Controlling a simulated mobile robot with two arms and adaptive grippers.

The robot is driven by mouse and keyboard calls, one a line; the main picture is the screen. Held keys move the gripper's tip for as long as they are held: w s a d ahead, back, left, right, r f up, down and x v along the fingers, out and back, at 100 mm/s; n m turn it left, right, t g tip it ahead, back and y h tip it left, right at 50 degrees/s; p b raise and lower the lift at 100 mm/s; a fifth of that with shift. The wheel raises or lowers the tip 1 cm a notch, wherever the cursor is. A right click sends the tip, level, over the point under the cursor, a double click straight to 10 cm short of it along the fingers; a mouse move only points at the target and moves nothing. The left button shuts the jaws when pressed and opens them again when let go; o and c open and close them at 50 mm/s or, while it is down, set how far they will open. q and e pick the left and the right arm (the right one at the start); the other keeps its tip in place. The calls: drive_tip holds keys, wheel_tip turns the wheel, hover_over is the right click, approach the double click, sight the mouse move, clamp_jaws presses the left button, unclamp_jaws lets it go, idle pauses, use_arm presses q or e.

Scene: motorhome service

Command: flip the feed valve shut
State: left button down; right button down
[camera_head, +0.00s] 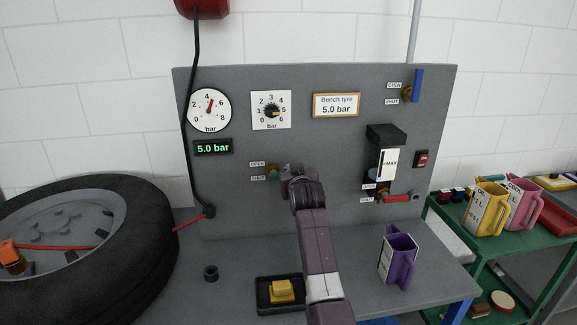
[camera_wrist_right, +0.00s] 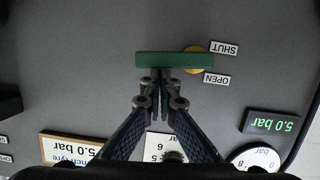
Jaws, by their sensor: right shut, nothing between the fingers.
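A green-handled valve lever shows in the wrist view (camera_wrist_right: 172,60), lying horizontal across its brass pivot (camera_wrist_right: 197,60) beside SHUT and OPEN labels. This view is upside down. In the head view only a bit of the green valve (camera_head: 273,174) shows on the grey panel; my right gripper and arm hide the rest. My right gripper (camera_wrist_right: 159,76) is shut and empty, its fingertips right at the handle's edge near mid-length; whether they touch it I cannot tell. No label in sight names the feed valve. My left gripper is not in view.
The panel (camera_head: 240,215) also holds a blue lever (camera_head: 417,85), upright, and a red lever (camera_head: 397,198), horizontal. A display (camera_head: 213,148) reads 5.0 bar. A purple jug (camera_head: 397,258) and a black tray (camera_head: 262,305) with a yellow block stand on the bench. A tyre (camera_head: 140,265) lies left.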

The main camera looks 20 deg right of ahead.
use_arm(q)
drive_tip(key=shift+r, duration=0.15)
use_arm(e)
drive_tip(key=shift+d+f, duration=0.2)
drive_tip(key=shift+f, duration=0.1)
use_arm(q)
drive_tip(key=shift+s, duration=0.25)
use_arm(e)
drive_tip(key=shift+s+f, duration=0.1)
